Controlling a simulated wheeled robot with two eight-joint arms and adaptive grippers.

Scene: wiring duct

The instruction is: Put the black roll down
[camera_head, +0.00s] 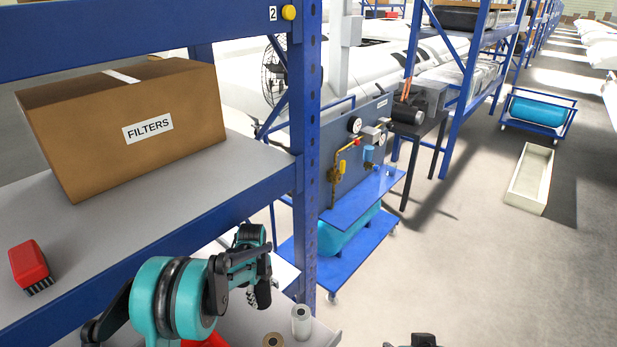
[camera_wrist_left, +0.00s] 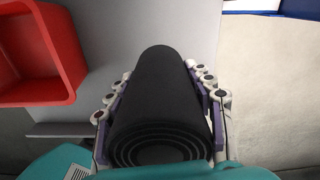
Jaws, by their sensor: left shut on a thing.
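The black roll (camera_wrist_left: 160,95) fills the middle of the left wrist view, its spiral end toward the camera. My left gripper (camera_wrist_left: 160,88) is shut on it, with purple, white-padded fingers along both sides. In the head view my left gripper (camera_head: 258,282) is at the blue rack's lower level, near the upright; the roll is hard to tell from the dark gripper parts there. The wrist view shows a pale grey surface beyond the roll; I cannot tell whether the roll touches it.
A red bin (camera_wrist_left: 72,60) stands left of the roll. A white roll (camera_head: 301,322) and a tan roll (camera_head: 272,341) stand on the lower shelf. The upper shelf (camera_head: 130,215) holds a FILTERS box (camera_head: 150,140) and a red brush (camera_head: 29,265). The blue upright (camera_head: 308,150) is close by.

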